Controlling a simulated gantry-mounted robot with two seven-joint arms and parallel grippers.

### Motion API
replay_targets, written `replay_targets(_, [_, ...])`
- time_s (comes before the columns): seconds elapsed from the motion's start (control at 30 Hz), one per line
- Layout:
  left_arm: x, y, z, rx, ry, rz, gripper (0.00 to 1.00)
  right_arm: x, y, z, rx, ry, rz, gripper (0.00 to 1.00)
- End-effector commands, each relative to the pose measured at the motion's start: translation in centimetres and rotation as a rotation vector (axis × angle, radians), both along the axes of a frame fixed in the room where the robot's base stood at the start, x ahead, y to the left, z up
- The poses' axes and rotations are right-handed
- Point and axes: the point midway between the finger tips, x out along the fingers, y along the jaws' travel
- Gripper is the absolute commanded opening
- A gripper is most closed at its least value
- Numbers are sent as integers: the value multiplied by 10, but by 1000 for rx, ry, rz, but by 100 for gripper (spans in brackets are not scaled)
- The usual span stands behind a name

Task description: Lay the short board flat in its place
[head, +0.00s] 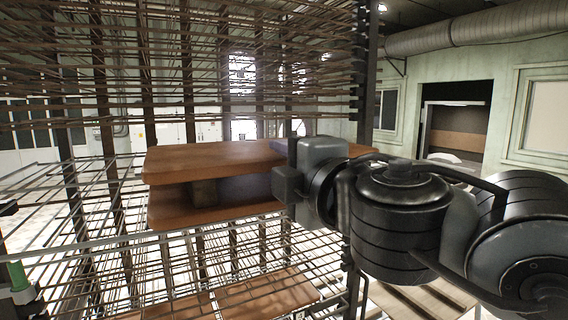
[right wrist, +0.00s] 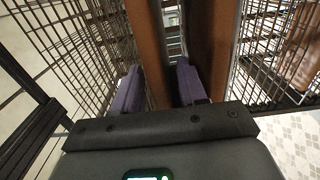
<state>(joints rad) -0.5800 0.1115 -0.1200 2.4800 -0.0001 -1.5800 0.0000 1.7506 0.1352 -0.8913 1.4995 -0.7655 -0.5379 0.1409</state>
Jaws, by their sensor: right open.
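A brown board (head: 205,158) lies flat as the upper of two stacked boards in the head view. A lower brown board (head: 195,212) lies beneath it, with a small brown block in the gap between. I cannot tell which is the short board. My right gripper (head: 262,168) is open around the upper board's near edge, with one purple finger above it and one in the gap. In the right wrist view the fingers (right wrist: 158,88) stand on either side of one board (right wrist: 149,50). A second board (right wrist: 207,45) is beyond the right finger. I cannot tell whether the fingers touch the board. My left gripper is out of view.
A wire rack (head: 120,80) with many thin rods surrounds the boards. More brown boards (head: 265,292) lie on a lower level. A dark post (head: 366,75) stands behind, to the right of the boards. The right wrist view shows wire mesh on both sides.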

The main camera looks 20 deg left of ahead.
Motion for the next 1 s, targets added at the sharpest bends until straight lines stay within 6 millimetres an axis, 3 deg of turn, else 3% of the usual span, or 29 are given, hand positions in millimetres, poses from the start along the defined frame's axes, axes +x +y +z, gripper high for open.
replay_targets(0.37, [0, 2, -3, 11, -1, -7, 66, -3, -4, -1, -1, -1, 0, 42])
replay_targets(1.0, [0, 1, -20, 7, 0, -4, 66, -31, -35, -2, -1, -2, 0, 42])
